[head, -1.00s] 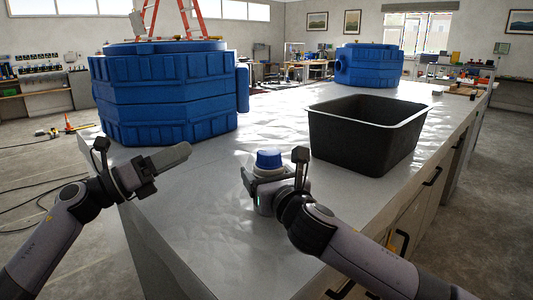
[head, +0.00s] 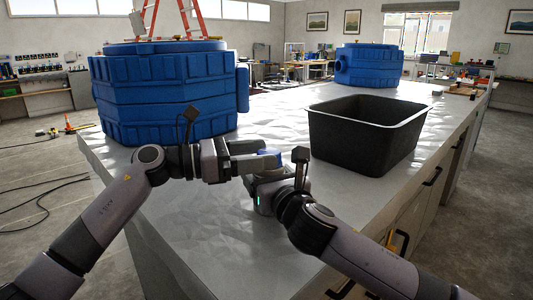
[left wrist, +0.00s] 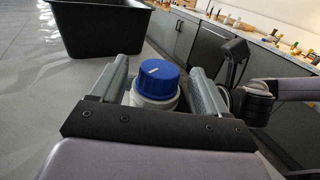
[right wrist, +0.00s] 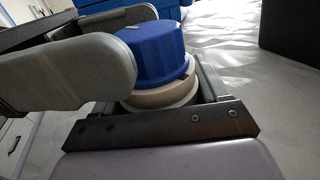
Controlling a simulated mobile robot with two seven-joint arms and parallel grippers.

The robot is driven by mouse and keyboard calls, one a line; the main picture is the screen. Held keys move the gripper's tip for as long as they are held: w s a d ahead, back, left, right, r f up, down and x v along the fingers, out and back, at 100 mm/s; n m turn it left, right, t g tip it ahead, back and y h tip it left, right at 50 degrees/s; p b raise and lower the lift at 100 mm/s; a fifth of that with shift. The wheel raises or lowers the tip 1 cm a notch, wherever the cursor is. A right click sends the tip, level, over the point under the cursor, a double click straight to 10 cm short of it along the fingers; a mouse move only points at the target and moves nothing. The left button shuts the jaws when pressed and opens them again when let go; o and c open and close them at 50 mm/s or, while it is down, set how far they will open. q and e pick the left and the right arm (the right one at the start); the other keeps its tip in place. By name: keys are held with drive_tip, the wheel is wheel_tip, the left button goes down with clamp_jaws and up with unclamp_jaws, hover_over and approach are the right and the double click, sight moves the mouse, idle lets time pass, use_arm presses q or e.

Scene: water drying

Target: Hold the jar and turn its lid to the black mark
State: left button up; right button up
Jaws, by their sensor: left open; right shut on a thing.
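The jar (right wrist: 165,95) is whitish and stands on the worktop, with a ribbed blue lid (left wrist: 160,78). A short white line shows on top of the lid in the left wrist view. My right gripper (head: 268,188) is shut on the jar's body below the lid. My left gripper (head: 262,158) is open, its fingers on either side of the lid, with gaps visible in the left wrist view. A grey finger of it covers part of the lid in the right wrist view.
An open black bin (head: 365,135) stands on the worktop just right of the jar. A large blue tank (head: 165,95) stands at the back left, another blue tank (head: 368,65) farther back. The worktop (head: 200,240) in front is clear.

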use_arm(q)
drive_tip(key=shift+x, duration=1.1)
drive_tip(key=c, duration=1)
drive_tip(key=shift+o, duration=0.2)
